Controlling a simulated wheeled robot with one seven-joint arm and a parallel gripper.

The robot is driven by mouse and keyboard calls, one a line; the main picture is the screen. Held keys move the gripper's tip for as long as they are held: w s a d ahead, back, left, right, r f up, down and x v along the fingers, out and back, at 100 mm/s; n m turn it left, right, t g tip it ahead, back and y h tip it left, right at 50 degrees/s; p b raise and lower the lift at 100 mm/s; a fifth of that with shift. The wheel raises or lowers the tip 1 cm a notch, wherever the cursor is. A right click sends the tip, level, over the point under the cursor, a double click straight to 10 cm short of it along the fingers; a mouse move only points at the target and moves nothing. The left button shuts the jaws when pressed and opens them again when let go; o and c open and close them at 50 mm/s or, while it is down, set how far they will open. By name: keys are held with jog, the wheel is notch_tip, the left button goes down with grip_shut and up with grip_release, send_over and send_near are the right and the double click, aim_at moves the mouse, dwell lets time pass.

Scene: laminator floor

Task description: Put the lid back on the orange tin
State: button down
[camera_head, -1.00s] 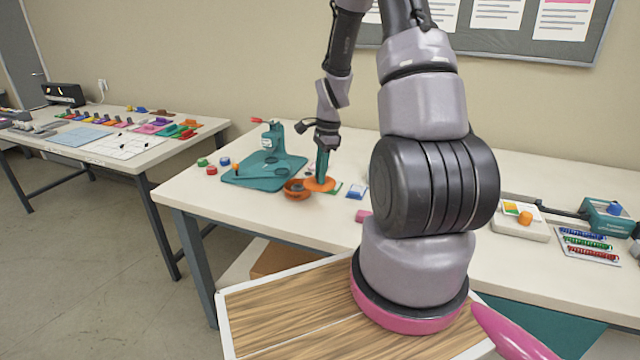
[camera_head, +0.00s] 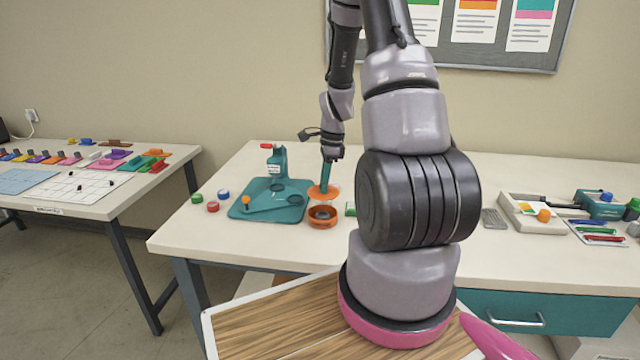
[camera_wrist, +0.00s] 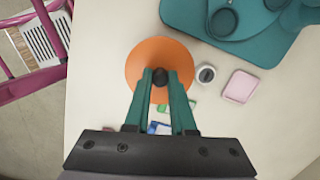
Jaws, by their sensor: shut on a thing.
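The orange tin (camera_head: 322,217) stands open on the bench, its dark inside showing in the head view. My gripper (camera_head: 325,185) is shut on the dark knob (camera_wrist: 160,77) of the flat orange lid (camera_head: 317,192). The lid is apart from the tin and appears just above its rim in the head view. In the wrist view the lid (camera_wrist: 148,55) is a wide disc under my fingers (camera_wrist: 161,80). I cannot make out the tin in that view; the lid may hide it. The exact height of the lid over the tin is unclear.
A teal press (camera_head: 278,165) on a teal base (camera_head: 262,211) stands left of the tin. Red, green and blue caps (camera_head: 212,207) lie further left. A round white-rimmed piece (camera_wrist: 206,74) and a pink pad (camera_wrist: 239,86) lie near the lid. The front left bench is clear.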

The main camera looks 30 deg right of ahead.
jog(key=shift+w+f, duration=0.1)
jog(key=shift+f, duration=3.1)
jog(key=shift+f, duration=0.15)
jog(key=shift+c, duration=1)
grip_release()
jog(key=shift+r, duration=3.5)
grip_shut()
